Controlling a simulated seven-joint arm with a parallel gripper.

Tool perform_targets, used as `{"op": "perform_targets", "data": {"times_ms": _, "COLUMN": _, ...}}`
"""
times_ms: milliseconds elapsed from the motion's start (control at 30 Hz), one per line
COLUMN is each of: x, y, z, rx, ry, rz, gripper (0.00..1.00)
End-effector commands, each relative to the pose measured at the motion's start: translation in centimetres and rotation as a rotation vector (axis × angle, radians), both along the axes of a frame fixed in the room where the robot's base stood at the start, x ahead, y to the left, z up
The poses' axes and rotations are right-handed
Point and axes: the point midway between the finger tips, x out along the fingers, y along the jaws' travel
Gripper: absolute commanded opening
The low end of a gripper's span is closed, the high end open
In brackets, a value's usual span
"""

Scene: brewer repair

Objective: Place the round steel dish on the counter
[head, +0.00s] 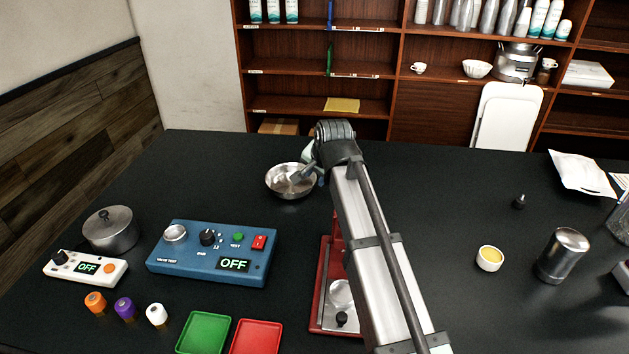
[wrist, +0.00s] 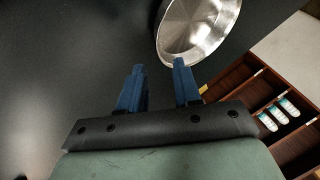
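The round steel dish (head: 286,186) is a shallow, shiny bowl, open side up, at the back middle of the black counter (head: 440,190). It appears to rest on the counter. In the wrist view the dish (wrist: 198,28) is at the top, partly cut off by the frame. My gripper (wrist: 158,76) has its two blue fingers apart with nothing between them. The right fingertip is close to the dish's near rim; I cannot tell whether they touch. In the head view my gripper (head: 305,176) is over the dish's right side, and my arm hides part of it.
A blue test box (head: 212,252), a lidded steel pot (head: 110,230) and a white control box (head: 86,267) stand left. Green (head: 204,333) and red (head: 257,338) trays lie in front. A steel canister (head: 563,255) stands right. Counter around the dish's left is clear.

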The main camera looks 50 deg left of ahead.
Motion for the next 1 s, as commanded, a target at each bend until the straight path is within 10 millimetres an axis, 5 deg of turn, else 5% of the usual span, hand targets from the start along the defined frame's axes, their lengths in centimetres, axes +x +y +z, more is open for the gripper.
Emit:
{"op": "perform_targets", "data": {"times_ms": 400, "x": -1.0, "y": -2.6, "z": 4.4, "rx": 0.000, "ry": 0.000, "rz": 0.000, "gripper": 0.33}}
{"op": "perform_targets", "data": {"times_ms": 1000, "x": -1.1, "y": -2.9, "z": 4.9, "rx": 0.000, "ry": 0.000, "rz": 0.000, "gripper": 0.33}}
